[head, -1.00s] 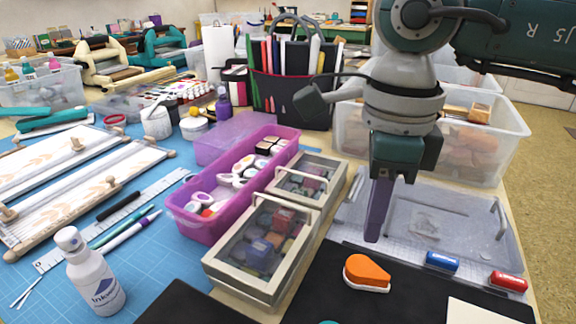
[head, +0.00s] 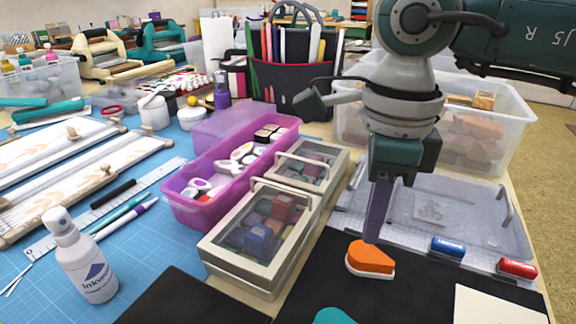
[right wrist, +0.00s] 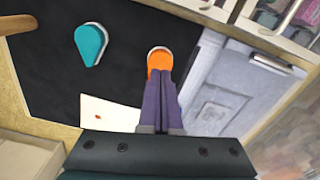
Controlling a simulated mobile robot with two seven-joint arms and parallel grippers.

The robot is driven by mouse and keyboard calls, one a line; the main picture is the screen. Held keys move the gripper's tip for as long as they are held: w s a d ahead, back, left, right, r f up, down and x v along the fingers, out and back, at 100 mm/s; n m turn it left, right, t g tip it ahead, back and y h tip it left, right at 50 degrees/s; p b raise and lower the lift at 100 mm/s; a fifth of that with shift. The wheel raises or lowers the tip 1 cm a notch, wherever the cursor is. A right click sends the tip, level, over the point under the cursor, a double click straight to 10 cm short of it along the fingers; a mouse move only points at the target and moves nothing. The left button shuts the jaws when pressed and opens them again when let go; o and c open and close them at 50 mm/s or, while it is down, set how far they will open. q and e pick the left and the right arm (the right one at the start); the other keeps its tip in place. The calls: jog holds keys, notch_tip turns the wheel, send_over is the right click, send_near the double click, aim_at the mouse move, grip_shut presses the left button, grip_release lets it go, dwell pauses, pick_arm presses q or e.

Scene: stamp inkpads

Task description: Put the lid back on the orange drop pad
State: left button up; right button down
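The orange drop pad (head: 371,260) lies on the black mat (head: 420,292) in the head view, its orange top over a white base. I cannot tell whether the lid is fully seated. My right gripper (head: 372,240) points down at the pad's far, rounded end, and its tip appears to touch or nearly touch it. In the right wrist view, the two purple fingers (right wrist: 160,78) are close together with nothing visible between them, and the orange drop pad (right wrist: 160,57) shows just beyond their tips. My left gripper is out of view.
A teal drop pad (right wrist: 91,43) lies on the mat, apart from the orange one. A white card (head: 495,306), a blue stamp (head: 447,247) and a red stamp (head: 517,268) are to the right. A glass-lidded box (head: 250,247) stands left of the mat.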

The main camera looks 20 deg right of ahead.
jog(key=shift+f+b, duration=1.05)
jog(key=shift+f, duration=0.25)
jog(key=shift+r, duration=0.15)
notch_tip(320, 180, up, 7)
jog(key=p, duration=0.5)
jog(key=shift+p, duration=0.4)
